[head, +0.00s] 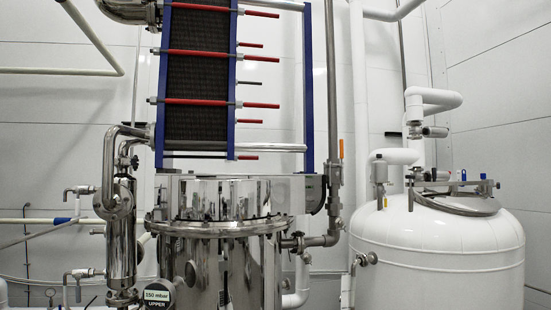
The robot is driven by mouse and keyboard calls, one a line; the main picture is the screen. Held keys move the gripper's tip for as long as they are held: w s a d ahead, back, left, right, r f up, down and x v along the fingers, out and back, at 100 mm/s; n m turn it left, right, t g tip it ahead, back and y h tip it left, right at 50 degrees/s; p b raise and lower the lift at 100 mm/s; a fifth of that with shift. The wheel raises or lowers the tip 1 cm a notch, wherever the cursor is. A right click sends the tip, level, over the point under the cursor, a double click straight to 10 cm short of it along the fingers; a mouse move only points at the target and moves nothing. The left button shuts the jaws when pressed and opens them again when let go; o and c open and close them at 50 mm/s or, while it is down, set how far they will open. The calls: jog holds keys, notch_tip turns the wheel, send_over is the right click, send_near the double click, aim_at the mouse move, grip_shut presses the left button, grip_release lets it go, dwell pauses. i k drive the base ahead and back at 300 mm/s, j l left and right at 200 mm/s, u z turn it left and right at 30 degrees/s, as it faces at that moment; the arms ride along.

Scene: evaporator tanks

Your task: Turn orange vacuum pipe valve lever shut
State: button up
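A small orange valve lever (341,149) shows in the head view, right of the middle. It stands upright beside a vertical steel pipe (332,90). A valve body (334,178) sits on the pipe just below the lever. The lever appears roughly in line with the pipe, though its exact angle is hard to tell at this size. My gripper is not in the head view, and nothing touches the lever.
A polished steel tank (220,245) stands left of the pipe, below a blue-framed plate stack (198,80) with red rods sticking out right. A white tank (440,255) with fittings stands at the right. A horizontal pipe fitting (310,241) joins the steel pipe low down.

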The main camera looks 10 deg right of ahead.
aim_at(342, 165)
jog(key=i+l+z, duration=0.3)
jog(key=i+l, duration=0.4)
jog(key=i+u, duration=0.2)
jog(key=i+l+u, duration=0.15)
jog(key=l+u, duration=0.3)
jog(key=i+l+u, duration=0.1)
jog(key=l+u, duration=0.2)
jog(key=u, duration=0.15)
